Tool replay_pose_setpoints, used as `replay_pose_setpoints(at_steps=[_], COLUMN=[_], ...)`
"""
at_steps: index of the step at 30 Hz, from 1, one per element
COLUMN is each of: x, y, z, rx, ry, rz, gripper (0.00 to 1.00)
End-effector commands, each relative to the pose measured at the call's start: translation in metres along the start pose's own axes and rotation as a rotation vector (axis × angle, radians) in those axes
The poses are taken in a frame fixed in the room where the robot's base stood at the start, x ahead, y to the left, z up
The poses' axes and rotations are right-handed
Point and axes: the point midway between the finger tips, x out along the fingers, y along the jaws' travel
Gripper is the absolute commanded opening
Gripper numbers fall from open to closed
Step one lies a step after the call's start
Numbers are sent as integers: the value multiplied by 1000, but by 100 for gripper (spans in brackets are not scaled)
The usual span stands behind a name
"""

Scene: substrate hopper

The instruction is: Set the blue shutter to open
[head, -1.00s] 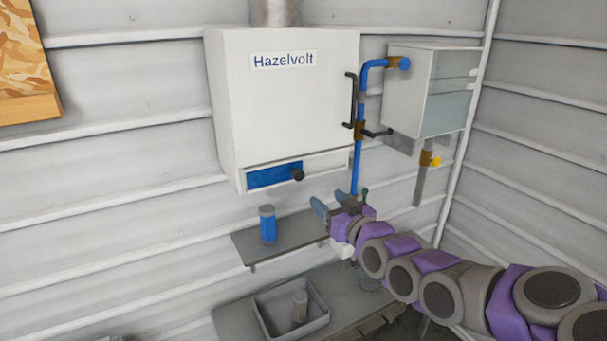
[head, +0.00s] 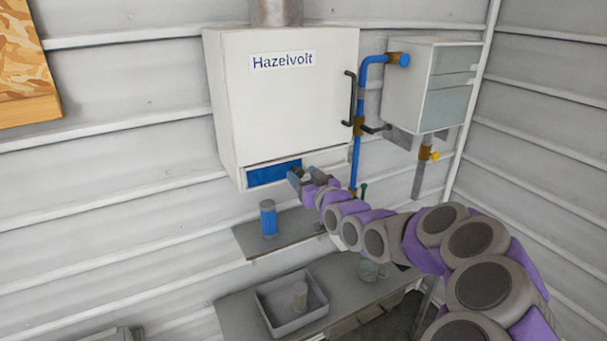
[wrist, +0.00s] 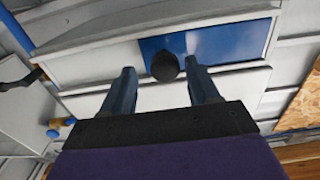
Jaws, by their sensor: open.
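The blue shutter (head: 268,174) is a flat panel in the slot at the bottom front of the white Hazelvolt hopper (head: 290,110). It fills the left part of the slot in the head view. In the wrist view the blue shutter (wrist: 225,42) carries a round black knob (wrist: 164,67) near one edge. My gripper (wrist: 165,80) is open, with one finger on each side of the knob. I cannot tell whether either finger touches it. In the head view my gripper (head: 300,176) hides most of the knob.
A blue cylinder (head: 268,218) stands on the grey shelf (head: 250,240) below the hopper. A grey bin (head: 262,308) with a small cylinder in it sits lower down. A blue pipe (head: 356,165) with black handles runs right of the hopper.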

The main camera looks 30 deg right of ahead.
Motion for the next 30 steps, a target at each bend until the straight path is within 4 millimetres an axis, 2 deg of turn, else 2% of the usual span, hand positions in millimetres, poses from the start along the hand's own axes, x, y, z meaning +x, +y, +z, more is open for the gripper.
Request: replay_pose_setpoints(at_steps=[11, 27, 30], x=[4, 3, 3], y=[-3, 0, -1], z=[0, 1, 1], rx=[-1, 0, 0], ry=[-1, -1, -2], rz=[0, -1, -1], gripper=[58, 6, 0])
